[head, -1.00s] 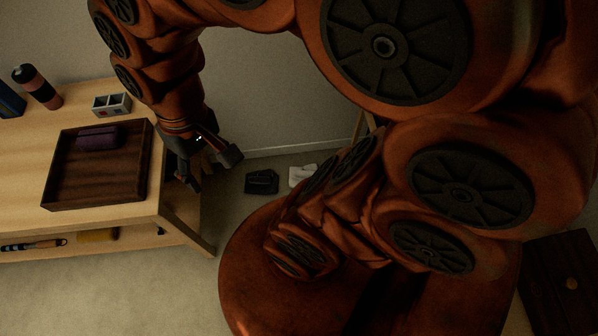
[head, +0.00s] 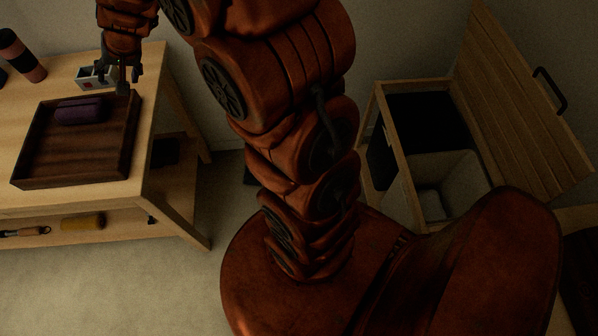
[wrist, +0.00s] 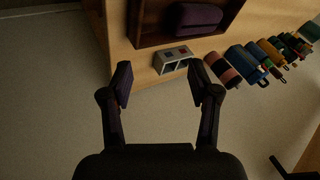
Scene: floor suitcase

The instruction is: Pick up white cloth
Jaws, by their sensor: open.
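My gripper (head: 122,82) is open and empty, high at the left in the head view, by the back edge of the wooden table. In the wrist view its two fingers (wrist: 160,78) stand apart, with a small grey compartment box (wrist: 172,59) showing beyond them. I cannot make out the white cloth on the floor now; my arm covers the middle of the head view. A pale item (head: 431,205) lies inside the open wooden chest (head: 404,165), but I cannot tell what it is.
The table (head: 150,165) bears a dark tray (head: 75,165) with a purple folded item (head: 80,110), and a bottle (head: 20,55). Its lower shelf holds tools. The chest's lid (head: 520,100) stands raised. Bare floor (head: 110,285) lies in front of the table.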

